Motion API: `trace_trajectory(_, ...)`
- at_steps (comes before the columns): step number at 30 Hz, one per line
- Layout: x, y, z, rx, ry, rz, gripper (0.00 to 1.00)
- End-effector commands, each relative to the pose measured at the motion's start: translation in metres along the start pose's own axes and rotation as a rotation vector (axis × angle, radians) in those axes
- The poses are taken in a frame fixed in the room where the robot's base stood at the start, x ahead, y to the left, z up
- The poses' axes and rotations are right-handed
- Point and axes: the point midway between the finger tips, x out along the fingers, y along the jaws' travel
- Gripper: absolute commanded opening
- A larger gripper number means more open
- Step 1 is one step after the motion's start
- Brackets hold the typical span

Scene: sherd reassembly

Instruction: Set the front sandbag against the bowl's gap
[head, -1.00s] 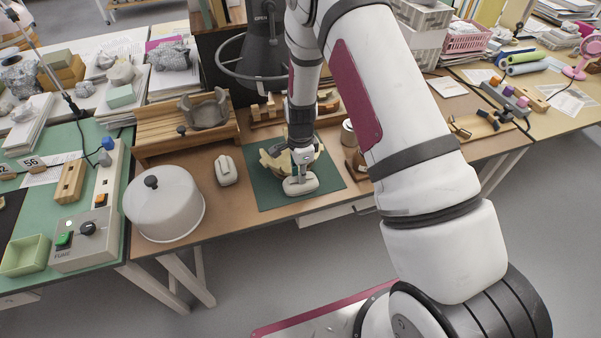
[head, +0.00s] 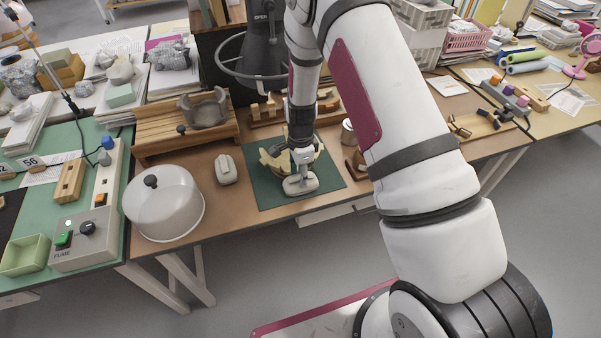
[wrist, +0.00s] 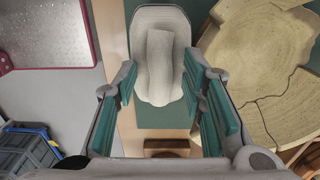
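The front sandbag (head: 300,186), pale grey with a raised ridge, lies at the front of the green mat (head: 264,193). In the wrist view the sandbag (wrist: 160,60) shows between and beyond the fingertips. My gripper (wrist: 162,75) points down over it, its teal-padded fingers spread with a visible space beside the ridge; it also shows in the head view (head: 301,172). The tan bowl (head: 274,160) stands behind the sandbag, partly hidden by my arm. In the wrist view the cracked bowl (wrist: 262,65) is right of the fingers, apart from the sandbag. I cannot make out its gap clearly.
A similar pale block (head: 226,169) sits left of the mat. A white domed lid (head: 164,205) stands farther left. A wooden rack (head: 160,140) and a dark ring stand (head: 262,65) are behind. A small metal tin (head: 348,134) stands right of the bowl.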

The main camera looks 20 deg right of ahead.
Motion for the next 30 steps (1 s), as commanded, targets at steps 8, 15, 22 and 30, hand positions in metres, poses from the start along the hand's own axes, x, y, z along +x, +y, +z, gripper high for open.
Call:
trace_trajectory(8, -0.025, -0.001, 0.000, -0.001, 0.000, -0.004, 0.37)
trace_trajectory(15, -0.074, -0.001, 0.000, -0.001, 0.000, -0.005, 0.37)
trace_trajectory(22, -0.109, -0.001, 0.000, -0.001, 0.000, -0.003, 0.37)
trace_trajectory(30, -0.120, 0.000, 0.000, 0.000, 0.000, -0.001, 0.37)
